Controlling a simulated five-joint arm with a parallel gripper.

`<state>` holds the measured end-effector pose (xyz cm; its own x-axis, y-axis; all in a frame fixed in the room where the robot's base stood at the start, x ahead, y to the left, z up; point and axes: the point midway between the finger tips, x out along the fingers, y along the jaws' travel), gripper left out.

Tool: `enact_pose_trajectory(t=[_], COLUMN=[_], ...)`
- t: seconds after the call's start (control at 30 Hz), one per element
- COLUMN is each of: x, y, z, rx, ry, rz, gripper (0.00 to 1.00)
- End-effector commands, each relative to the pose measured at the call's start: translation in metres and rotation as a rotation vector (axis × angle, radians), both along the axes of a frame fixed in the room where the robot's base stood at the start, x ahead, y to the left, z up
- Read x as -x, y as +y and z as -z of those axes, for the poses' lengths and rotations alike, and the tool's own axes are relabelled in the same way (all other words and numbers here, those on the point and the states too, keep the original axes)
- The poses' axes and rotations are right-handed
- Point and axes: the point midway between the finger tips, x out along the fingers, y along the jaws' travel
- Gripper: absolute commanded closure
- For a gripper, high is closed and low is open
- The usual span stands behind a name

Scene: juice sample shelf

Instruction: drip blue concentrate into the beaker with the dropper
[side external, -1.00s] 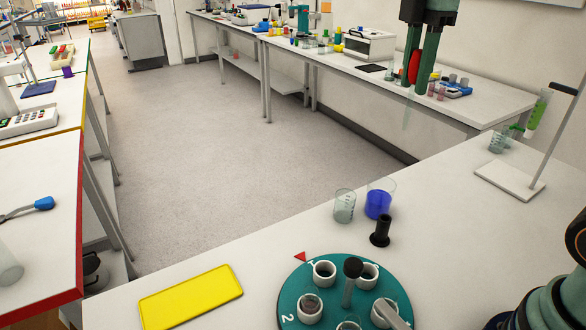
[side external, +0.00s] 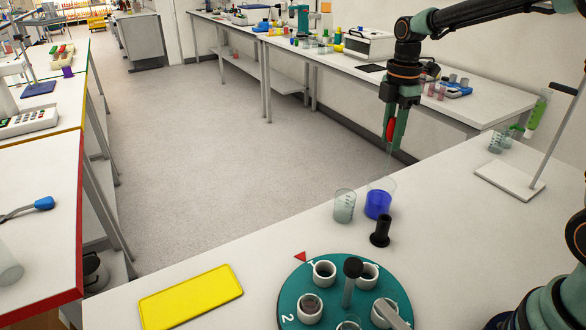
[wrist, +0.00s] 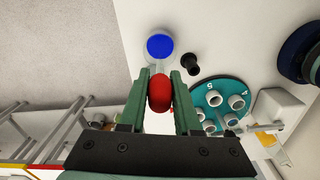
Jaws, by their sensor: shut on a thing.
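My gripper (side external: 393,142) is shut on the red bulb of the dropper (side external: 391,127), which hangs about upright with its tube pointing down. In the wrist view the red bulb (wrist: 159,92) sits between the fingers (wrist: 160,78). The thin clear tube is hard to see; its lower end is near the rim of a beaker with blue liquid (side external: 378,204), and I cannot tell whether it is inside. The blue liquid also shows in the wrist view (wrist: 160,46). An empty-looking clear beaker (side external: 344,207) stands just left of it on the white bench.
A black holder (side external: 380,232) stands close in front of the blue beaker. A teal carousel (side external: 290,290) with white cups and a yellow tray (side external: 190,297) lie nearer. A stand with a white base (side external: 509,181) is at right. Bench between is clear.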

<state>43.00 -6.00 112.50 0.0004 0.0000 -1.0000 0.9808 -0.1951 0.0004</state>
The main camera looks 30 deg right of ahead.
Motion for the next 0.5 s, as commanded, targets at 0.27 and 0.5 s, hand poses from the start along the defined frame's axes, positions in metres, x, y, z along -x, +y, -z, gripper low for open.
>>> enact_pose_trajectory(t=[0.27,0.5], x=[0.000,0.000], y=[0.000,0.000], z=[0.023,0.043], rx=[0.000,0.000], ry=[0.002,0.002], rz=[0.000,0.000], gripper=[0.89,0.89])
